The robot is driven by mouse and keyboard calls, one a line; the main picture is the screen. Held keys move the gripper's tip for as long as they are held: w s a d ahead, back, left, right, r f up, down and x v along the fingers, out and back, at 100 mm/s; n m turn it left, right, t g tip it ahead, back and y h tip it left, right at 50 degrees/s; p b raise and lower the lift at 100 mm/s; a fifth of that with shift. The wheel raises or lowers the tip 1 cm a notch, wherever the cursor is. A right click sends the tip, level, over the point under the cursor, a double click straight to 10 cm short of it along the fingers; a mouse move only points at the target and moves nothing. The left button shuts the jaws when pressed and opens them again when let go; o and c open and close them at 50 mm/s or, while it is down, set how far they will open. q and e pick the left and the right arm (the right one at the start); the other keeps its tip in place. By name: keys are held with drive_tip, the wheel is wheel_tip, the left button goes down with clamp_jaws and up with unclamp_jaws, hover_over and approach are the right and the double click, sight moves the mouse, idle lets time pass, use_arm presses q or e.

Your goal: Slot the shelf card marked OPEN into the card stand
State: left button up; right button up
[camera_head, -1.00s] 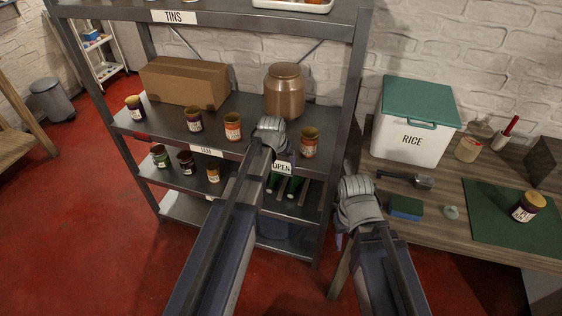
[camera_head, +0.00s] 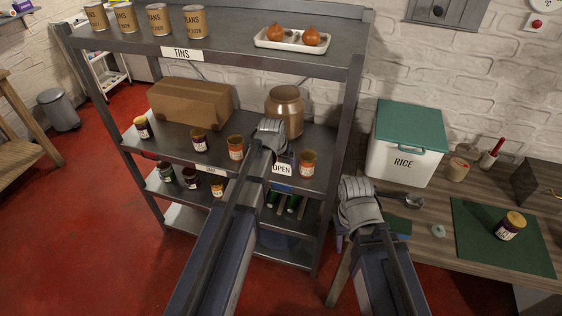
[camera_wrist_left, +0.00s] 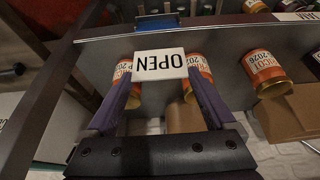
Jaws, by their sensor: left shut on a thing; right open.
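The white card marked OPEN (camera_head: 282,170) is in my left gripper (camera_head: 279,150), at the front edge of the middle shelf (camera_head: 185,146). In the left wrist view the card (camera_wrist_left: 159,64) is upside down between the two fingertips (camera_wrist_left: 158,84), which are shut on it. A small blue piece (camera_head: 281,187) shows just below the card; it also shows past the card in the wrist view (camera_wrist_left: 157,22). It may be the card stand, but I cannot tell. My right gripper (camera_head: 354,203) is open and apart, above the near left part of the wooden table.
Jars (camera_head: 236,148) line the middle shelf, with a large brown jar (camera_head: 284,112) and a cardboard box (camera_head: 190,103) behind. The top shelf holds tins (camera_head: 158,20) and a tray (camera_head: 267,42). The table holds a RICE bin (camera_head: 398,160) and a jar on a green mat (camera_head: 475,240).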

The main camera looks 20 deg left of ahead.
drive_tip(key=shift+r, duration=0.1)
wheel_tip(320, 180, up, 5)
drive_tip(key=p, duration=0.5)
idle(0.4)
drive_tip(key=shift+d, duration=0.1)
idle(0.5)
